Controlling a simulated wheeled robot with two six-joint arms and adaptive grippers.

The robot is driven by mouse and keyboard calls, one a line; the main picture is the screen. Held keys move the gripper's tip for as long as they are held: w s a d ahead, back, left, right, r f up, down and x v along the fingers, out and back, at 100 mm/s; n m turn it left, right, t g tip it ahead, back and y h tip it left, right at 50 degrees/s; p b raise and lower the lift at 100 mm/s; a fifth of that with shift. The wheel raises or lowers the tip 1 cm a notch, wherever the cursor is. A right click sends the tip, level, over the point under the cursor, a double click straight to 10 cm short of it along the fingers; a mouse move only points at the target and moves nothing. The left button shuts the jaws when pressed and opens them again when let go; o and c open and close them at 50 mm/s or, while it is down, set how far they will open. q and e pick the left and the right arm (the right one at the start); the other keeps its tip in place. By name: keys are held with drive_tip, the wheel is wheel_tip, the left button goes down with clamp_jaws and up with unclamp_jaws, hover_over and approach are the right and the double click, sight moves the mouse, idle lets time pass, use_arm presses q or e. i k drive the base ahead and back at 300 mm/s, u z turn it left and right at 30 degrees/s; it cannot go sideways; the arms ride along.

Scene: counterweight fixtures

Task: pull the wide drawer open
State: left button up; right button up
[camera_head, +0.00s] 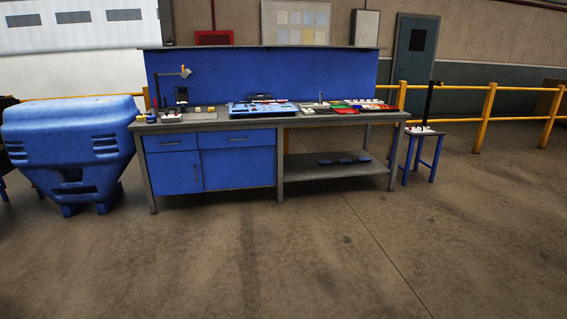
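A workbench with a grey top (215,126) and blue cabinet stands some way ahead of me. Two blue drawers sit side by side under its top, at the left. The right one is the wide drawer (237,140), with a small dark handle near its upper edge. The narrower drawer (170,146) is left of it, with a similar handle. Both fronts look flush with the cabinet, so the wide drawer appears shut. Neither of my grippers is in view, and nothing of mine shows near the bench.
A large blue container (70,140) stands left of the bench. A small stool (420,131) stands right of it, before a yellow railing (486,105). Several trays and tools cover the benchtop, with a lamp (184,72) at the left. The floor (280,250) in front is clear.

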sight(266, 136)
drive_tip(key=z, duration=0.2)
drive_tip(key=i, duration=3.4)
drive_tip(key=u, duration=0.15)
drive_tip(key=i, duration=2.3)
drive_tip(key=u, duration=0.2)
